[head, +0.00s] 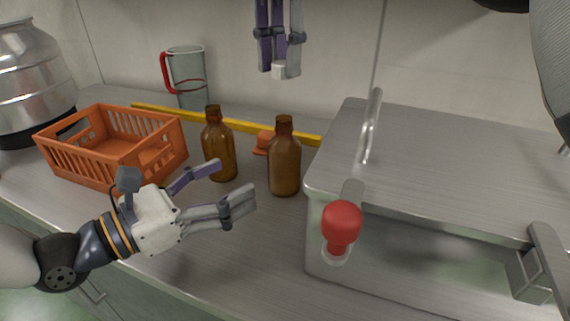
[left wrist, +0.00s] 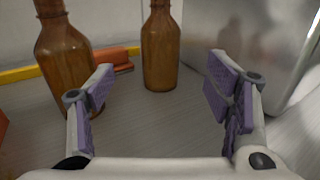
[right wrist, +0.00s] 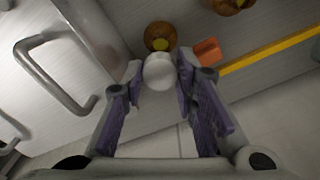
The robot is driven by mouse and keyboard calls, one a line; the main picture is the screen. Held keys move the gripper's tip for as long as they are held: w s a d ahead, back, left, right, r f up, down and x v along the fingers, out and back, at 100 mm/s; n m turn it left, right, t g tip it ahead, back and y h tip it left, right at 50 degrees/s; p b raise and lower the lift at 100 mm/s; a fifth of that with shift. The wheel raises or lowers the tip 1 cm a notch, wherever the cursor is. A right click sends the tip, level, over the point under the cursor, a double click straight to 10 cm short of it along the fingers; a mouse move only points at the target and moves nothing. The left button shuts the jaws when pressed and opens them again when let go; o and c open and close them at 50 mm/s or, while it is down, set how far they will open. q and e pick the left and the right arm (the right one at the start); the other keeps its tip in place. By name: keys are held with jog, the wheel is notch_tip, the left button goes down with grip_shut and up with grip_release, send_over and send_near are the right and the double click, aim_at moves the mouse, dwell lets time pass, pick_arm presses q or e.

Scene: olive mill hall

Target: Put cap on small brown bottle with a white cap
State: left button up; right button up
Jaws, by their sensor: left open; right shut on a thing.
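Two uncapped brown bottles stand upright on the counter: a left one (head: 219,150) and a right one (head: 285,165). They look similar in size. In the left wrist view, the left bottle (left wrist: 65,55) is nearer and the right bottle (left wrist: 160,50) is between the finger directions, farther off. My left gripper (head: 230,185) is open and empty, in front of the bottles and touching neither. My right gripper (head: 279,70) is shut on the white cap (right wrist: 160,72), high above the counter. In the right wrist view, a bottle's open mouth (right wrist: 160,40) shows just beyond the cap.
An orange crate (head: 112,178) and a clear jug with a red handle (head: 187,75) stand at the left. A yellow strip (head: 235,125) and an orange object (head: 263,140) lie behind the bottles. A large steel box with a red knob (head: 341,222) blocks the right side.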

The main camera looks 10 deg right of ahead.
aim_at(270, 162)
pick_arm(q)
jog(key=x, duration=1.1)
jog(key=shift+w+d, duration=0.15)
jog(key=shift+d, duration=0.15)
grip_shut()
pick_arm(e)
jog(key=shift+f, duration=0.1)
jog(key=shift+d+f, duration=0.1)
jog(key=shift+f, duration=2.3)
jog(key=shift+f, duration=0.1)
jog(key=shift+f, duration=0.8)
jog(key=shift+f, duration=0.6)
